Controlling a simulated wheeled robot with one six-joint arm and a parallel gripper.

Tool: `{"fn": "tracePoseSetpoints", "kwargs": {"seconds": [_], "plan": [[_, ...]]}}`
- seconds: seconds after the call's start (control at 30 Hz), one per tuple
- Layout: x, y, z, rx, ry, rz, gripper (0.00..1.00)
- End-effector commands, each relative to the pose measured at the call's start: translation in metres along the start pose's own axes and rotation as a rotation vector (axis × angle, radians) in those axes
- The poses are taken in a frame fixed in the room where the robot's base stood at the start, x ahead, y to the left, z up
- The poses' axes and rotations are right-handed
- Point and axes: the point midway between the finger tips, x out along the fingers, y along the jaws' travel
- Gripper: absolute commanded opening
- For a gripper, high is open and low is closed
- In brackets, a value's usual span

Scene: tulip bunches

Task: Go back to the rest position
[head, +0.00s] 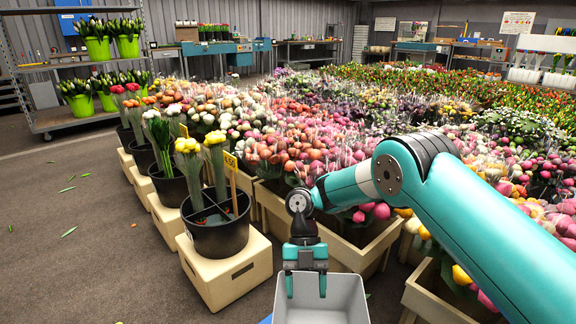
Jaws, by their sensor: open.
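My gripper (306,284) hangs at the lower middle of the head view, fingers pointing down and apart, with nothing between them. It is over the back rim of a grey bin (345,307). The bin's visible inside looks empty, and its lower part is cut off by the frame. My teal arm reaches in from the right. A black bucket (218,240) stands to the left of my gripper on a cream crate (245,270).
More black buckets (171,188) on crates recede to the back left. Wooden boxes (346,240) packed with wrapped bunches fill the middle and right. A metal rack (75,119) with green pots stands at the left. The grey floor (90,240) at the left is open, with scattered leaves.

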Motion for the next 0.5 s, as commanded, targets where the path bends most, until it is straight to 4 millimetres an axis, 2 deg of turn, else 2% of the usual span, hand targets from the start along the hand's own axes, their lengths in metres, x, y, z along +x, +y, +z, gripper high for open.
{"fn": "tracePoseSetpoints", "kwargs": {"seconds": [0.03, 0.2, 0.33, 0.5], "plan": [[-0.021, -0.001, -0.016, 0.091, -0.026, 0.029, 0.61], [-0.077, -0.013, -0.082, 0.542, -0.082, 0.165, 0.61], [-0.103, -0.029, -0.137, 0.895, -0.099, 0.293, 0.61], [-0.114, -0.057, -0.209, 1.347, -0.073, 0.484, 0.61]]}}
